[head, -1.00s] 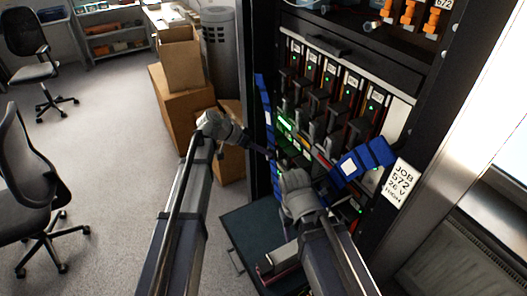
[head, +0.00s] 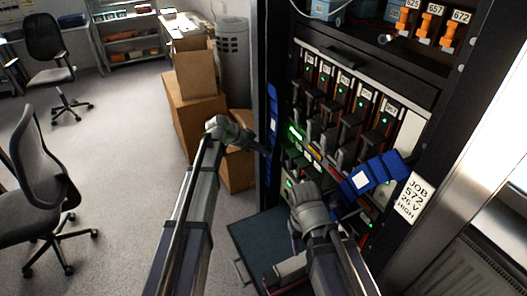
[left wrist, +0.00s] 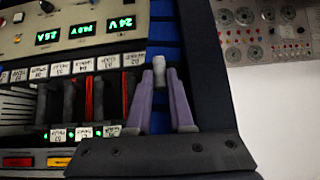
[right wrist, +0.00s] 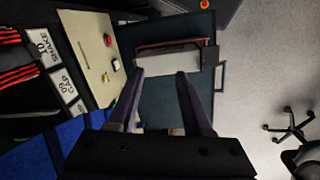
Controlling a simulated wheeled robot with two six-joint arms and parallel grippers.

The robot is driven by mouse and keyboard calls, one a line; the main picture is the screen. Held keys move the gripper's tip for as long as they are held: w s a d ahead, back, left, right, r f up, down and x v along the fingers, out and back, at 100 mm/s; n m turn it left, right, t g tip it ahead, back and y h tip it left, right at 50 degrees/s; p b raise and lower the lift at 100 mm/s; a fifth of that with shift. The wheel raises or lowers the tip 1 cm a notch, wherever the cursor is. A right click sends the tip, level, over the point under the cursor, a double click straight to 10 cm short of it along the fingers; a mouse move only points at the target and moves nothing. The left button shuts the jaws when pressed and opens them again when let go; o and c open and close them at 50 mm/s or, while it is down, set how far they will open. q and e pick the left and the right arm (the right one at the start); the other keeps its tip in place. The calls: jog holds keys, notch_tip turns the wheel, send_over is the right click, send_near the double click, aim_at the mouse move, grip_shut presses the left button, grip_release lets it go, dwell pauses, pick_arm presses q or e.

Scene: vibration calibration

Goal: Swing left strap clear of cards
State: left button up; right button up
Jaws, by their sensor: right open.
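The left strap (head: 273,125) is a blue band hanging upright at the left edge of the rack's card row. In the left wrist view, blue strap (left wrist: 166,40) shows behind my left gripper (left wrist: 162,72). Its purple fingers are close together around a small light grey peg (left wrist: 159,73) in front of the strap. The cards (head: 340,110) stand side by side in the rack, right of the strap. My right gripper (right wrist: 160,75) is open and empty, pointing down over a dark green drawer or tray (right wrist: 168,100). In the head view its hand hides its fingertips.
Another blue strap (head: 377,176) lies slantwise at the right, across the lower right of the card row. A job label (head: 412,197) hangs on the right post. Cardboard boxes (head: 196,105) stand left of the rack. The floor farther left is open, with office chairs.

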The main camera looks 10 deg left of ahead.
pick_arm(q)
jog(key=o, duration=0.4)
jog(key=shift+o, duration=0.2)
jog(key=shift+s+r, duration=0.1)
jog(key=shift+r, duration=0.05)
jog(key=p+v, duration=0.5)
jog(key=v, duration=0.2)
jog(key=shift+a, duration=0.2)
jog(key=shift+r, duration=0.15)
jog(key=shift+c, duration=0.3)
